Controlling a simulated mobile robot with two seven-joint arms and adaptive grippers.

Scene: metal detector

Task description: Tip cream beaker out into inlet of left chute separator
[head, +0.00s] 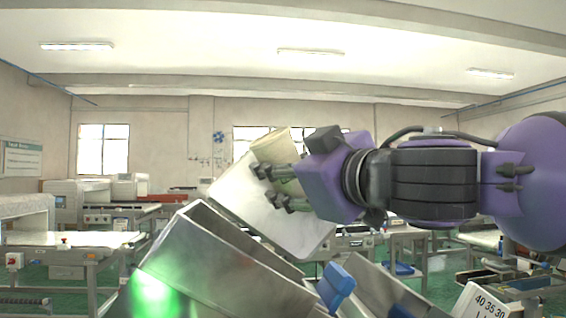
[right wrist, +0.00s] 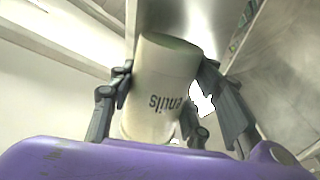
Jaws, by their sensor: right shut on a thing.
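The cream beaker (head: 274,147) is in my right gripper (head: 275,187), tilted, above the metal chute separator. In the right wrist view the beaker (right wrist: 160,90) sits between the two fingers of the right gripper (right wrist: 155,100), with dark lettering on its side. Its contents cannot be seen. The left chute separator (head: 215,255) is a silver metal hopper with sloping walls and a green glow on its front. A pale sloping panel (head: 255,205) rises behind it, just beneath the gripper. The inside of the inlet is mostly hidden. My left gripper is not in view.
A blue part (head: 336,286) stands at the separator's right side, beside another metal hopper (head: 385,290). A white box with numbers (head: 482,302) is at lower right. Benches and machines (head: 75,245) stand farther back.

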